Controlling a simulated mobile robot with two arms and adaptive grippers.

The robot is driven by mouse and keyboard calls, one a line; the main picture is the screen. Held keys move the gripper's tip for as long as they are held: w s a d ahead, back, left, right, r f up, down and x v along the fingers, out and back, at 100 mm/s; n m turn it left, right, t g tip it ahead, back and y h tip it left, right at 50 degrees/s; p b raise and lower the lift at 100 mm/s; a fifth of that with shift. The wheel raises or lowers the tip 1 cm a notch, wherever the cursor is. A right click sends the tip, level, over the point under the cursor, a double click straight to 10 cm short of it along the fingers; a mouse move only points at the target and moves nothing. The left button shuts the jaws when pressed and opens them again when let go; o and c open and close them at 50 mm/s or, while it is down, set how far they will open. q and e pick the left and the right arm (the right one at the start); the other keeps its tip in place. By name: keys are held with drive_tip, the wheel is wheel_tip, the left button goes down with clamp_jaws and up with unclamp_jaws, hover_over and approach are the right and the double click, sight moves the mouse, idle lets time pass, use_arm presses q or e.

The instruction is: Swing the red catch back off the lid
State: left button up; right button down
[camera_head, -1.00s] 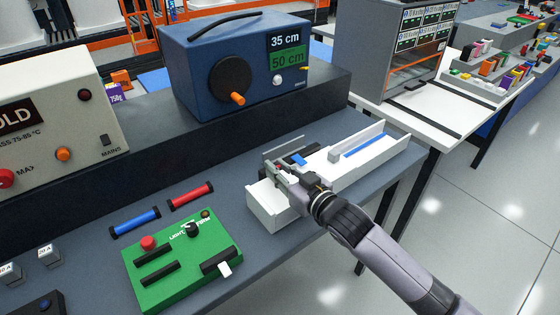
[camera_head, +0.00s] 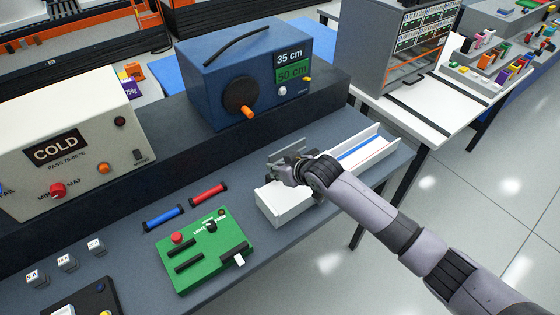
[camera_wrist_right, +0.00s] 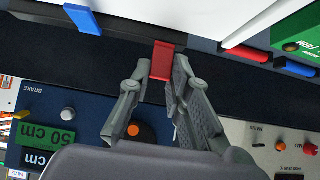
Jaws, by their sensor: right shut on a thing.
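The red catch (camera_wrist_right: 164,61) shows in the right wrist view, at the edge of a white body. My right gripper (camera_wrist_right: 162,72) has a finger on each side of it and is shut on it. In the head view my right gripper (camera_head: 288,168) is at the back edge of the long white tank (camera_head: 287,208), and the catch is hidden there. The tank's lid cannot be told clearly from its body. A blue catch-like piece (camera_wrist_right: 81,18) shows at the left in the wrist view. My left gripper is not in view.
A blue console (camera_head: 215,88) with an orange-handled dial stands on the dark ledge behind the tank. A green board (camera_head: 207,255), a red rod (camera_head: 208,194) and a blue rod (camera_head: 163,218) lie to the left. A cream COLD box (camera_head: 90,115) stands at far left.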

drive_tip(key=shift+w+a+r+g+h+p, duration=0.1)
drive_tip(key=shift+g+h+p, duration=0.2)
drive_tip(key=shift+g+p, duration=0.15)
drive_tip(key=c, duration=1.5)
unclamp_jaws()
drive_tip(key=shift+r, duration=0.1)
drive_tip(key=v, duration=1.1)
drive_tip(key=shift+s+r, duration=0.2)
drive_tip(key=shift+s, duration=0.1)
